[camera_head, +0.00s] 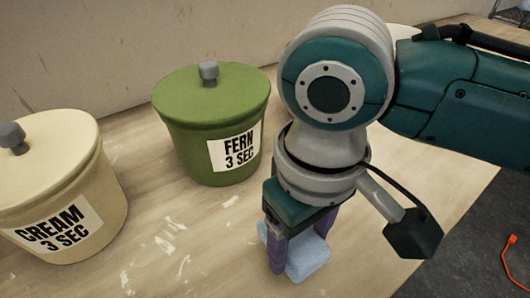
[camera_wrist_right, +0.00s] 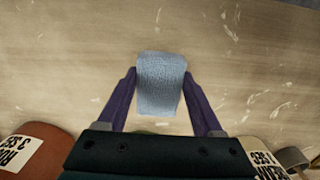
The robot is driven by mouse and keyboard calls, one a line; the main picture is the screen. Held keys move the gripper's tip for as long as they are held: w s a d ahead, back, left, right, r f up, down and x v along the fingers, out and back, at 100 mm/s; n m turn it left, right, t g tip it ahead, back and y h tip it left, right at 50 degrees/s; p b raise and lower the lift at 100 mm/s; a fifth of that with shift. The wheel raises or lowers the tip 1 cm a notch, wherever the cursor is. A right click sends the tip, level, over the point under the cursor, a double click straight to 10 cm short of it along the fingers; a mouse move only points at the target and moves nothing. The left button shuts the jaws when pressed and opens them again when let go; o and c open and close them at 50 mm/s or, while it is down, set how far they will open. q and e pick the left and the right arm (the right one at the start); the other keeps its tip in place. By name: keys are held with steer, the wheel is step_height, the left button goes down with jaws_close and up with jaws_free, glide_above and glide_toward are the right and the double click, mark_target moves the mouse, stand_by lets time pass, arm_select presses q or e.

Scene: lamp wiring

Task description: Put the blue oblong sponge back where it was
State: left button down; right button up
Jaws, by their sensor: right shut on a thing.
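The blue oblong sponge (camera_head: 308,262) is between the purple fingers of my right gripper (camera_head: 299,250), near the front of the table, right of the green pot. In the right wrist view the sponge (camera_wrist_right: 160,84) sits between the two fingertips of the gripper (camera_wrist_right: 160,92), which is shut on its sides. It is low over the tabletop; I cannot tell whether it touches the wood. The gripper hides part of the sponge in the head view. My left gripper is not in view.
A green lidded pot labelled "FERN 3 SEC" (camera_head: 212,125) stands behind the gripper. A cream lidded pot labelled "CREAM 3 SEC" (camera_head: 62,185) stands at left. A reddish-brown pot (camera_wrist_right: 35,150) shows in the wrist view. The wooden table (camera_head: 190,240) is bare between the cream pot and the sponge.

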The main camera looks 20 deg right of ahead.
mark_target(298, 257)
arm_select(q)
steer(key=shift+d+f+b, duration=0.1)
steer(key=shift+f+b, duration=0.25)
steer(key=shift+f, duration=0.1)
arm_select(e)
step_height(298, 257, down, 3)
steer(key=shift+s+f, duration=0.1)
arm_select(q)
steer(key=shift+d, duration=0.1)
arm_select(e)
steer(key=shift+f, duration=0.2)
steer(key=shift+f, duration=0.1)
steer(key=o, duration=1.2)
